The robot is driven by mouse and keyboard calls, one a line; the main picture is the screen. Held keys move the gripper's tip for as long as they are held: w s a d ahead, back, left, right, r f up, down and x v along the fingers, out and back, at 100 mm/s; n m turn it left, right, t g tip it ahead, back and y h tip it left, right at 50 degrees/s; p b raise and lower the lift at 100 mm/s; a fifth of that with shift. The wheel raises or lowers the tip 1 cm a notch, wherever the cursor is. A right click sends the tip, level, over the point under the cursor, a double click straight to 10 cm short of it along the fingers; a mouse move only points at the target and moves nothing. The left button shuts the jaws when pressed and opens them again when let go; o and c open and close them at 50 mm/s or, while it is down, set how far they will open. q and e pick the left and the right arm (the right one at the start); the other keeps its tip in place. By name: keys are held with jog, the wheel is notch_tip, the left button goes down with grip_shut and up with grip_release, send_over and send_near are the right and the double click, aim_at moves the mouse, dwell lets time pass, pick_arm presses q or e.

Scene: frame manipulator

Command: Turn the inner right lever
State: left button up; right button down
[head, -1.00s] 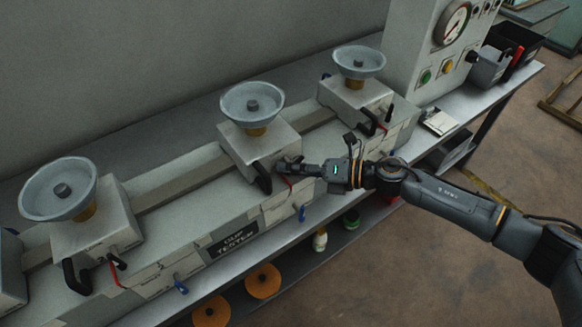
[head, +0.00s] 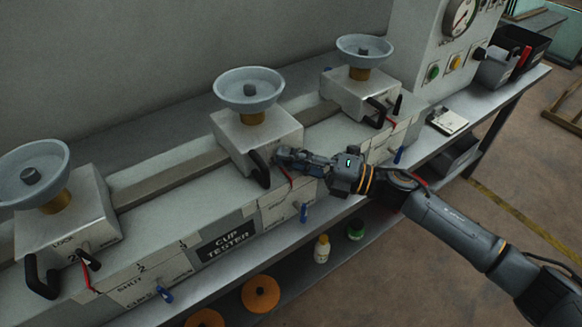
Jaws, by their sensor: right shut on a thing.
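The middle block (head: 240,148) of the long grey bench unit carries a grey dish (head: 249,91) on a brass stem. On its front are a thick black handle (head: 258,170) and, to the right of it, a small lever with a red part (head: 286,176). My right gripper (head: 279,156) comes in from the right and is shut at this small lever. The fingers hide most of the lever, so its angle is unclear. The black handle stands just left of the fingertips. My left gripper is not in view.
Similar blocks with dishes and levers stand at the left (head: 70,228) and right (head: 352,95). Blue levers (head: 304,212) stick out along the lower front. A gauge panel (head: 425,40) rises at the right. A lower shelf holds bottles (head: 321,249) and orange discs (head: 261,294).

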jog(key=shift+m, duration=0.3)
jog(key=c, duration=1.6)
grip_release()
jog(key=v, duration=1.2)
jog(key=shift+f, duration=0.3)
